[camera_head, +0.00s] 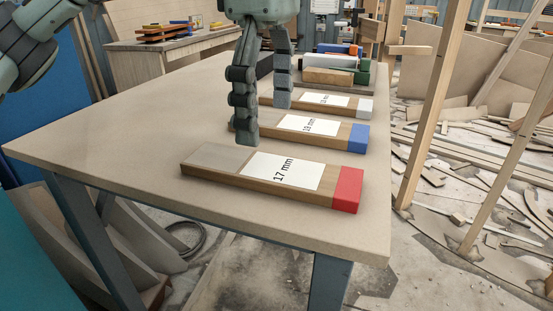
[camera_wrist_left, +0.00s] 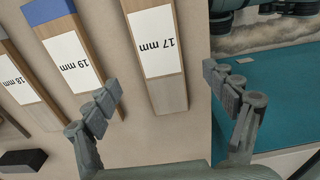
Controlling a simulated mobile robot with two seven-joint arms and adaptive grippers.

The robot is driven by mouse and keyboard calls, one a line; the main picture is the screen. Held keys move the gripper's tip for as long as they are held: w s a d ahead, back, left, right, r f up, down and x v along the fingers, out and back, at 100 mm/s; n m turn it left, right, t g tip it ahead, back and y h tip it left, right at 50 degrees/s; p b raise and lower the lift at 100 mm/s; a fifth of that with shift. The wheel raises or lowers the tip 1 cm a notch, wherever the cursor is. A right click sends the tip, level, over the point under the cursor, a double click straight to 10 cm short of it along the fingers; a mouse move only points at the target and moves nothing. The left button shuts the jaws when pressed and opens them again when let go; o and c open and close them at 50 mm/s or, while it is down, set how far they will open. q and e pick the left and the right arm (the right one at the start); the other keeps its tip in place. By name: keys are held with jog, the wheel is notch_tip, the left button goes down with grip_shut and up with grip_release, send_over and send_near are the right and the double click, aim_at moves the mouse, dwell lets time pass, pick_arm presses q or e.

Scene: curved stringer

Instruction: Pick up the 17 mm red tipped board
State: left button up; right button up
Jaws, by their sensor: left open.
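The 17 mm board (camera_head: 225,162) lies flat near the front edge of the table, with a red tip (camera_head: 348,189) at its right end and a white label. In the left wrist view the 17 mm board (camera_wrist_left: 172,88) runs down from the top, its red tip out of frame. My left gripper (camera_head: 264,121) is open, pointing down and empty. In the head view it overlaps the blue-tipped board behind. In the left wrist view, the fingers (camera_wrist_left: 160,84) appear on either side of the 17 mm board. Contact is not visible. My right gripper is not in view.
A blue-tipped board (camera_head: 343,132), labelled 19 mm in the wrist view, lies behind the 17 mm one. Tools and blocks (camera_head: 330,75) sit at the table's far end. The table's left part (camera_head: 130,120) is clear.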

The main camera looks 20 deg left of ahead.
aim_at(269, 165)
pick_arm(q)
notch_tip(269, 165, down, 6)
jog(key=shift+d+r+b, duration=0.1)
jog(key=shift+b, duration=0.35)
jog(key=shift+f, duration=0.35)
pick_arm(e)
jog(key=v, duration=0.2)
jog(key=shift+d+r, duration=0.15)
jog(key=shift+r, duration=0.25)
pick_arm(q)
jog(key=c, duration=1.4)
jog(key=shift+r, duration=0.1)
